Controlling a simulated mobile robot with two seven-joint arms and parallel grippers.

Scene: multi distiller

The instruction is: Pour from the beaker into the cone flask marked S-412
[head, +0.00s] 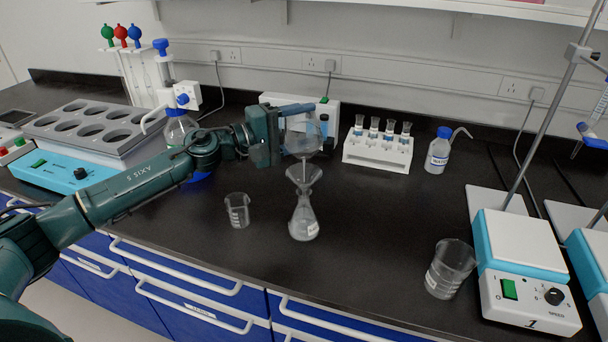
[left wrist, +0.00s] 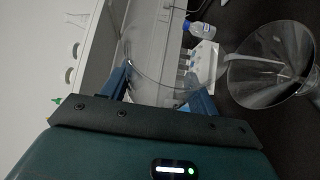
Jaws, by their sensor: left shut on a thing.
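My left gripper (head: 288,128) is shut on a clear glass beaker (head: 303,142), which it holds tilted above a glass funnel (head: 303,177). The funnel sits in the neck of a cone flask (head: 304,221) standing on the dark bench. The flask has a small white label, too small to read. A thin pale streak runs from the beaker's lip down into the funnel. In the left wrist view, the beaker (left wrist: 158,60) is between the fingers, and the streak reaches the wide funnel (left wrist: 270,85) at right. My right gripper is not in view.
A small beaker (head: 237,210) stands left of the flask. A larger beaker (head: 449,268) stands at right beside a stirrer (head: 520,245). Behind are a white vial rack (head: 378,150) and a wash bottle (head: 438,152). A multi-well heater (head: 95,130) is at left.

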